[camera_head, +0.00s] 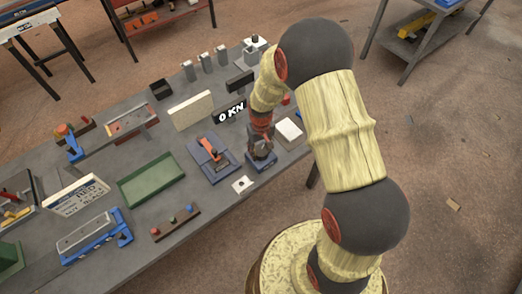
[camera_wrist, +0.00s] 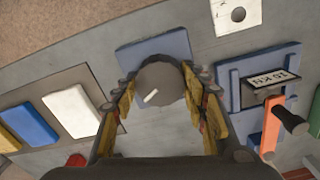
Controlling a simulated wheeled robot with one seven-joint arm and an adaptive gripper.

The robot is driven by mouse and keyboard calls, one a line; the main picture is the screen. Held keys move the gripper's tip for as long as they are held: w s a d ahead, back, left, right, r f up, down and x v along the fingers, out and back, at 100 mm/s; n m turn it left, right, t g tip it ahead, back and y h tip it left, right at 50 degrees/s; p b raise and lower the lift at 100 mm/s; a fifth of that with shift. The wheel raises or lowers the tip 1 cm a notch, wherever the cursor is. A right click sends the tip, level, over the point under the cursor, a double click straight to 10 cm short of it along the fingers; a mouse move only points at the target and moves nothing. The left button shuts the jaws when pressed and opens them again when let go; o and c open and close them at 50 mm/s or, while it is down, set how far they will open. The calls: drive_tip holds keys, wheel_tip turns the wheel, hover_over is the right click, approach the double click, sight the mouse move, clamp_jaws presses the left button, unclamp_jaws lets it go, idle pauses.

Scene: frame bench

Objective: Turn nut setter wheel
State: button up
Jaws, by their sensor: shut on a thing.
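The nut setter wheel looks to be the dark grey round knob (camera_wrist: 160,80) with a white pointer mark in the wrist view. It sits on a blue base plate (camera_wrist: 182,44); the plate also shows in the head view (camera_head: 262,166). The white mark points to the lower left in the wrist view. My gripper (camera_wrist: 161,88) has its yellow-sided fingers on both sides of the knob and is shut on it. In the head view my gripper (camera_head: 261,148) points down over the plate and mostly hides the knob.
Left of the plate stands a blue fixture (camera_head: 205,165) with an orange lever (camera_wrist: 271,125). A white plate with a hole (camera_head: 242,184) lies in front. A white block (camera_head: 290,131) is at the right. A green tray (camera_head: 151,180) lies further left.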

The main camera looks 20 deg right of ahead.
sight(261, 150)
idle(0.4)
drive_tip(key=o, duration=1.1)
drive_tip(key=shift+c, duration=0.2)
drive_tip(key=shift+o, duration=0.5)
drive_tip(key=shift+r, duration=0.1)
wheel_tip(261, 150, up, 12)
drive_tip(key=shift+s, duration=0.1)
